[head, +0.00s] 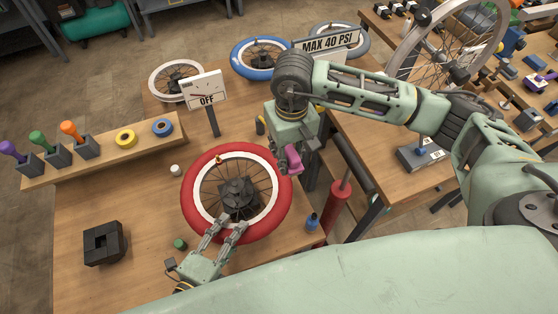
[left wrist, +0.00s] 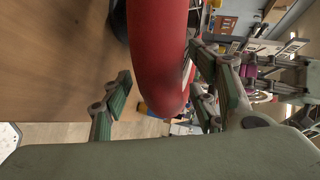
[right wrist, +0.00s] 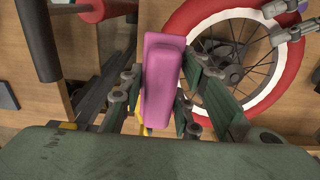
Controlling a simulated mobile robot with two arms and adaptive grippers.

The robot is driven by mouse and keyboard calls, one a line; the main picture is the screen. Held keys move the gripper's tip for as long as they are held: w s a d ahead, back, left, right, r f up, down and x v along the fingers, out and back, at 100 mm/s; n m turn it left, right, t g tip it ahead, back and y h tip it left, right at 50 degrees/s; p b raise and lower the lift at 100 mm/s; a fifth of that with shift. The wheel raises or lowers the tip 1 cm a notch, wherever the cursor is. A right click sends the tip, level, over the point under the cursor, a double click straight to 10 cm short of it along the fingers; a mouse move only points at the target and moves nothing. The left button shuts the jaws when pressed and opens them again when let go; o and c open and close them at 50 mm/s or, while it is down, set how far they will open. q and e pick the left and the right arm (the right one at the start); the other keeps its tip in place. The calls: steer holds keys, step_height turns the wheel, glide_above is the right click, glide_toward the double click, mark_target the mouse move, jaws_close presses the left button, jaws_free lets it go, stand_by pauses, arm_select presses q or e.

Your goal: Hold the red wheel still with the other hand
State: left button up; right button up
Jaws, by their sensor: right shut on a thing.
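The red wheel (head: 285,205) lies flat over a black hub block on the wooden table, its red tyre around a white rim. My left gripper (head: 225,230) is at its near edge, with its fingers reaching over the tyre. In the left wrist view the red tyre (left wrist: 158,55) passes between the open fingers (left wrist: 165,85), with a clear gap on the left side; contact on the right is unclear. My right gripper (head: 288,160) is shut on a magenta block-like piece (right wrist: 162,80), above the wheel's right edge.
An OFF gauge sign (head: 205,88) stands behind the wheel. A rack (head: 105,150) with coloured handles is at left, a black block (head: 104,243) at front left. A red pump (head: 338,205) stands at right. Blue (head: 240,70) and white wheels lie behind.

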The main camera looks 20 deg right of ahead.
arm_select(q)
steer(key=v, duration=1.2)
steer(key=shift+a, duration=0.1)
arm_select(e)
steer(key=shift+s, duration=0.1)
